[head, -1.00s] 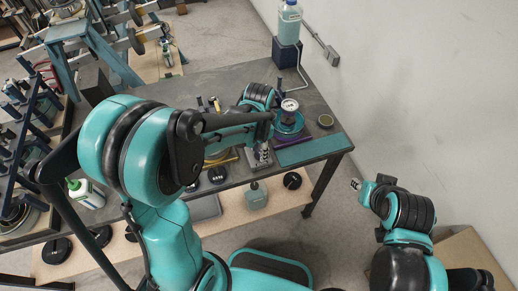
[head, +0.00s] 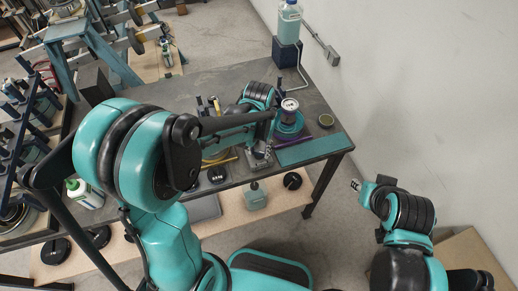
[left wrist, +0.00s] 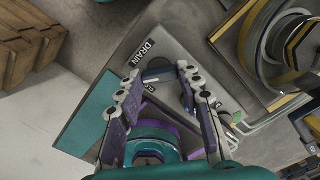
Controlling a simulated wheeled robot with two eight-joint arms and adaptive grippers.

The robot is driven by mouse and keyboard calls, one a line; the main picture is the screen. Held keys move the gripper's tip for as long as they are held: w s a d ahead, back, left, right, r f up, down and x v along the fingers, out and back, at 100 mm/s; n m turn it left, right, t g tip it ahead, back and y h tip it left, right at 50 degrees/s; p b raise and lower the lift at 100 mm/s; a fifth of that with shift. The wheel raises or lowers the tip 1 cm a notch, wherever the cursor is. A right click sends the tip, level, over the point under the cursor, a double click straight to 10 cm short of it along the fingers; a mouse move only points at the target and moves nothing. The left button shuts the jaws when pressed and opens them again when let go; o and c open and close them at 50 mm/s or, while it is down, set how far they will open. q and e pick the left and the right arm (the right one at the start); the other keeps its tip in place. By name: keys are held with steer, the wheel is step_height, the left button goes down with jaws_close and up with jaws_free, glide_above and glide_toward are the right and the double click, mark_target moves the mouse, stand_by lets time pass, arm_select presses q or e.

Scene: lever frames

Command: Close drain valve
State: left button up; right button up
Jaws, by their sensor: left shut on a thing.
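A grey plate (left wrist: 165,60) marked DRAIN lies ahead of my left gripper in the left wrist view. My left gripper (left wrist: 160,75) has its two fingers on either side of a blue-grey lever (left wrist: 157,75) and is shut on it, in front of the label. The plate's lower lettering is partly hidden by the left finger. In the head view my left arm reaches over the bench, and its forearm covers much of the work spot. My right gripper (head: 355,184) hangs off to the right, clear of the bench; its jaws are too small to read.
The bench (head: 235,90) holds a teal mat (head: 315,150) at its front right and a gauge (head: 289,104). A bottle (head: 289,22) stands on a dark block at the back right, beside the wall. A ringed part (left wrist: 280,45) is near the gripper's right.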

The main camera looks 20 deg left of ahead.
arm_select(q)
steer(key=n, duration=0.7)
stand_by(0.6)
steer(key=o, duration=1.2)
steer(key=shift+c, duration=0.2)
step_height(320, 180, up, 12)
